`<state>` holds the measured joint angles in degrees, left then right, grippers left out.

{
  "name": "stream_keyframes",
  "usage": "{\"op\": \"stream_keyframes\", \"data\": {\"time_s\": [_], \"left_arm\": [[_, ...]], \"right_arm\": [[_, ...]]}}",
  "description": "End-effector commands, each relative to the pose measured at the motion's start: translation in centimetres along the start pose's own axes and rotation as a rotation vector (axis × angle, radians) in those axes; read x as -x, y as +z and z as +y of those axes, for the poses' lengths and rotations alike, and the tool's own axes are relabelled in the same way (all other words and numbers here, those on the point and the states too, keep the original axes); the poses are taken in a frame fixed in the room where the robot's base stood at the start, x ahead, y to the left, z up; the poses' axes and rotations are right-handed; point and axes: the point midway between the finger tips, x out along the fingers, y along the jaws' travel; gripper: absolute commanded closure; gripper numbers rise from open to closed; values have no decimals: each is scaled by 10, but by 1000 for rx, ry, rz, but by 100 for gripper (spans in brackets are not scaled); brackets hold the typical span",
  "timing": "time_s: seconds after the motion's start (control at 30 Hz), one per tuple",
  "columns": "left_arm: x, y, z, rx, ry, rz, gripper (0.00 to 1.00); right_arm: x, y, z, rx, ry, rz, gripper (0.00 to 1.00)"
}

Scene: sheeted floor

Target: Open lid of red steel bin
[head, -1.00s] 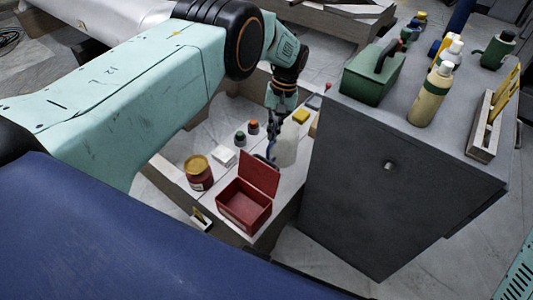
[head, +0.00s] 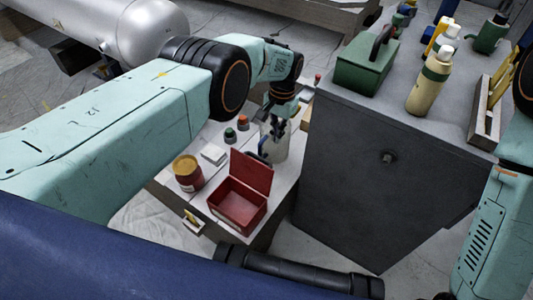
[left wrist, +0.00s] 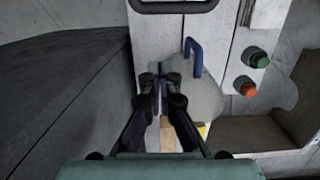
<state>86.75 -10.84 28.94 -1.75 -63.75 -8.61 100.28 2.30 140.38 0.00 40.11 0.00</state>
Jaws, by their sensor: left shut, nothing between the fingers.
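The red steel bin (head: 234,209) stands on a low white-topped bench in the head view. Its lid (head: 251,172) stands raised at the back edge, and the inside of the bin shows. My left gripper (head: 277,133) is shut and empty behind the lid, over or beside a whitish jug (head: 276,150) with a blue handle. In the left wrist view my left gripper (left wrist: 160,82) has its fingers together beside the jug (left wrist: 207,98); I cannot tell whether they touch it. The bin is not clearly seen there. My right gripper is out of view.
A red-and-yellow can (head: 187,174), a white block (head: 214,153) and green and orange knobs (head: 230,136) are left of the lid. A tall dark cabinet (head: 365,170) stands right, carrying a green toolbox (head: 368,66) and bottles (head: 429,85).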

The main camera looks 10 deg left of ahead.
Motion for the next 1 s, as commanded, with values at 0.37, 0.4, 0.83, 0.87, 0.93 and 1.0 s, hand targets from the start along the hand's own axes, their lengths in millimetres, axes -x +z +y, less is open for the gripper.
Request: {"op": "stream_keyframes", "data": {"time_s": [0.37, 0.4, 0.83, 0.87, 0.93, 1.0], "left_arm": [[-66, 0, -3, 5, 1, -1, 100], [-62, 0, -3, 4, -1, 0, 100], [-55, 14, -5, 5, 0, -1, 100], [-54, 16, -5, 5, 0, -1, 100], [-53, 19, -5, 6, 0, -1, 100], [-51, 23, -5, 6, 0, -1, 100]], "right_arm": [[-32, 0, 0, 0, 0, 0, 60], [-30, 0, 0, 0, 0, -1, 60], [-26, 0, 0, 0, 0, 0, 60], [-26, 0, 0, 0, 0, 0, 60], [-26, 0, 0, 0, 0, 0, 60], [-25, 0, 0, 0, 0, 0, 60]]}}
